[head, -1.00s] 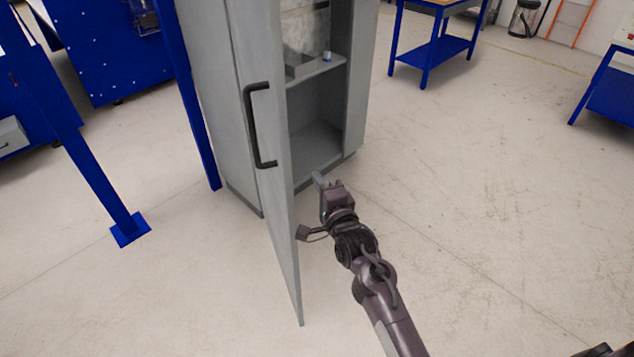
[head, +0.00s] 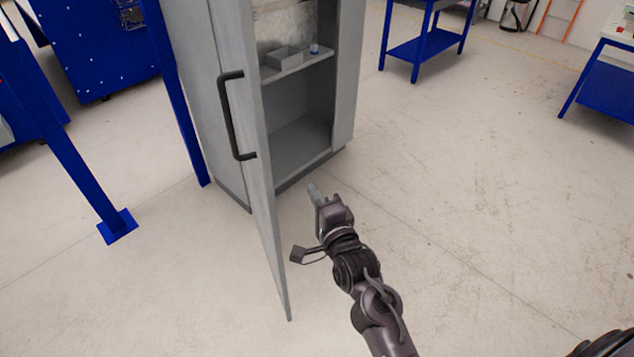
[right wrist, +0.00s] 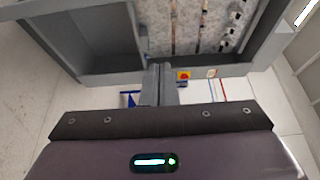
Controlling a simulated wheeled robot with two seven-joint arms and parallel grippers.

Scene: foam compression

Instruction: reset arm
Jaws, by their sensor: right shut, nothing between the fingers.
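My right gripper (head: 316,194) is in front of the open grey cabinet, to the right of its door, above the floor. In the right wrist view the fingers (right wrist: 158,72) are together with nothing between them. The grey cabinet (head: 200,95) has its door (head: 262,200) swung open toward me, with a black handle (head: 236,115) on it. The right wrist view also shows part of a grey cabinet frame (right wrist: 95,77). My left gripper is in neither view.
A blue post (head: 75,150) stands at left. A blue table (head: 425,45) stands at the back right. The floor (head: 480,200) to the right is clear.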

